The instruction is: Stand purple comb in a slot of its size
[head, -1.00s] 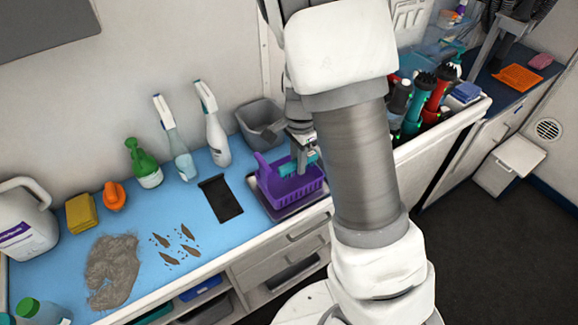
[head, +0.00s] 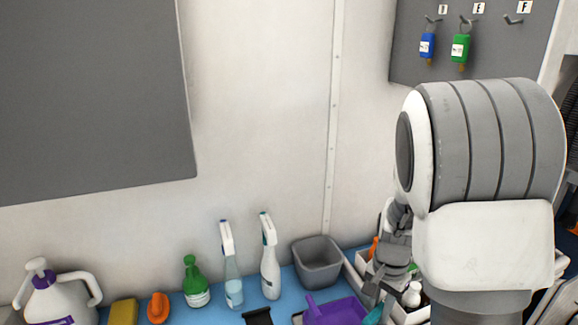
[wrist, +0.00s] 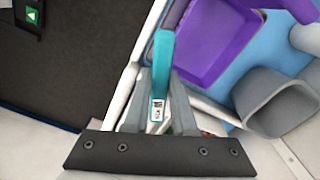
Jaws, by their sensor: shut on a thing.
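My gripper (head: 372,298) is partly hidden by my arm in the head view. In the wrist view my gripper (wrist: 160,105) is shut on a teal, flat-handled thing (wrist: 162,60) with a small white label. A teal piece (head: 373,316) also shows below the gripper in the head view. I cannot make out a purple comb; the held thing looks teal. The purple basket (head: 335,312) is left of the gripper, and it also shows in the wrist view (wrist: 205,40). I cannot make out any comb slots.
A grey bin (head: 317,262) stands against the wall, left of the gripper. Spray bottles (head: 232,280) and a green bottle (head: 196,285) stand further left. A pale compartment box (head: 362,262) lies behind the gripper. Tagged keys (head: 460,48) hang above.

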